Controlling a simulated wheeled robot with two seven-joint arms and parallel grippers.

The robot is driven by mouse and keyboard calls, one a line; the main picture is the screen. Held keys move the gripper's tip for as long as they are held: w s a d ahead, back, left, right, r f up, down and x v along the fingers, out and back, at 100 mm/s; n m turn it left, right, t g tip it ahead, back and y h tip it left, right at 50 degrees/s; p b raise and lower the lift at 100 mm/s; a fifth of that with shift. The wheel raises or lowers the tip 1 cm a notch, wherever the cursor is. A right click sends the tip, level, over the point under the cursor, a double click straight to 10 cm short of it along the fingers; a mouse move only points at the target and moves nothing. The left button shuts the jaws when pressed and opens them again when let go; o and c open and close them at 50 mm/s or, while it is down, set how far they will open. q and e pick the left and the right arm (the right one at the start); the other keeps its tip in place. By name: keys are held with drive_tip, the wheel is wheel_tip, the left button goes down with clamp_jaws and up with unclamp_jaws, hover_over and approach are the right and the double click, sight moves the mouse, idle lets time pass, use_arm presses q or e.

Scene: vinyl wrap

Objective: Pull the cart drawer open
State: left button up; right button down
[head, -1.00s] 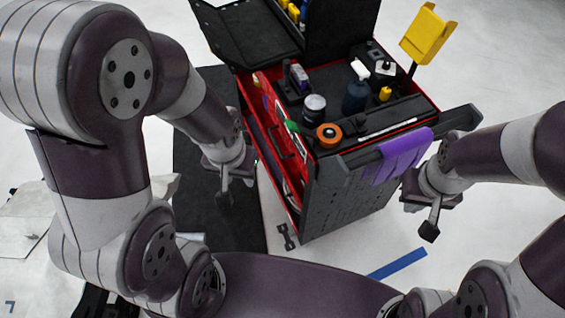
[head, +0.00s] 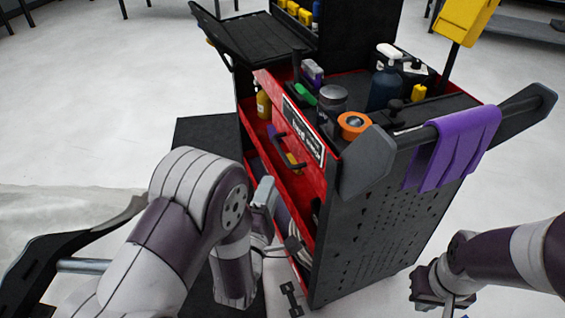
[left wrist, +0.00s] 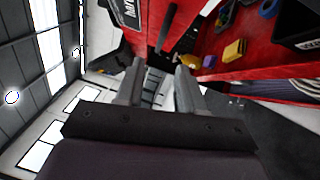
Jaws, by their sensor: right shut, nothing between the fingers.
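The red cart (head: 375,235) stands in the middle of the head view, its side with the red drawer front (head: 318,150) turned towards the left. The drawer front carries a dark bar handle (head: 283,141) and a black label. My left gripper (head: 266,190) is just below and left of the handle. In the left wrist view its two fingers (left wrist: 158,80) are apart and empty, with the handle (left wrist: 166,28) ahead of them, not clearly touched. My right gripper (head: 447,304) is low at the right, shut, partly cut off by the frame edge.
Bottles, a can and an orange roll (head: 354,122) stand on the cart top. A purple cloth (head: 455,150) hangs over the push bar at the right end. Open red shelves with small items lie below the drawer front.

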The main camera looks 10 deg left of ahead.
sight(282, 152)
use_arm(q)
drive_tip(key=w, duration=0.3)
drive_tip(key=w+b, duration=0.1)
drive_tip(key=w, duration=0.3)
drive_tip(key=w+r+b, duration=0.1)
drive_tip(key=w, duration=0.3)
drive_tip(key=shift+w+r, duration=0.15)
drive_tip(key=shift+w, duration=0.25)
clamp_jaws()
